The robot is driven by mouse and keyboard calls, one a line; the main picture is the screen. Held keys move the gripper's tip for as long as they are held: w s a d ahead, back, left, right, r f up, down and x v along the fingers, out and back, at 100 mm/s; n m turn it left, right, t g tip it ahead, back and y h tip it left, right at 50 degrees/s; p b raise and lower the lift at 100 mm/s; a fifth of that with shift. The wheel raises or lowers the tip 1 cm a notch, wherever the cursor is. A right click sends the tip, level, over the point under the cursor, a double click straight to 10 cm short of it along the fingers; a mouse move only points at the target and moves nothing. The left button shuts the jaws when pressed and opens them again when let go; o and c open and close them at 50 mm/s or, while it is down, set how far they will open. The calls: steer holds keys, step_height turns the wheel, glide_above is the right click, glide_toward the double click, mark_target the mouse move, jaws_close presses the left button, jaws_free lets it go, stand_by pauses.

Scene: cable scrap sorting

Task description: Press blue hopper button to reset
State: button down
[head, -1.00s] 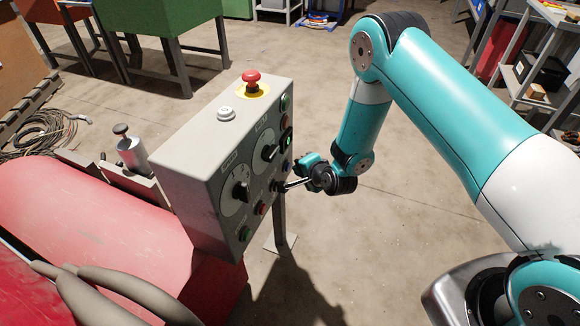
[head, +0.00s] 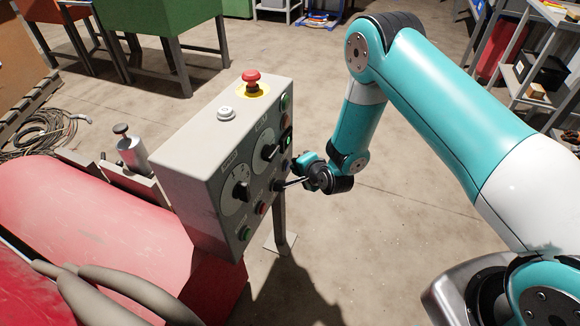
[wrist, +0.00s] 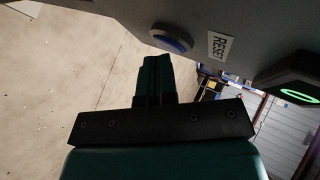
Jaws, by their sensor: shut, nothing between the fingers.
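The blue button (wrist: 170,40) sits in a dark ring on the panel face in the wrist view, beside a white RESET label (wrist: 220,46). It is small in the head view, on the right part of the grey control box (head: 200,148). My gripper (wrist: 156,60) is shut and empty, its fingertips just short of the blue button in the picture; I cannot tell whether they touch the panel. In the head view my gripper (head: 288,184) is at the right side of the box, pointing left at its face.
A red emergency stop (head: 251,78) and a white button (head: 226,113) are on the box top. Black rotary knobs (head: 241,191) and red and green buttons share the face. A green-lit switch (wrist: 297,97) is right of the label. Open floor lies right of the box.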

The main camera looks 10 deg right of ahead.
stand_by(0.4)
steer(key=shift+s+d, duration=0.45)
steer(key=shift+d, duration=0.2)
steer(key=s+d+b, duration=0.1)
steer(key=d, duration=0.1)
steer(key=s+d+b, duration=0.2)
stand_by(0.4)
stand_by(0.6)
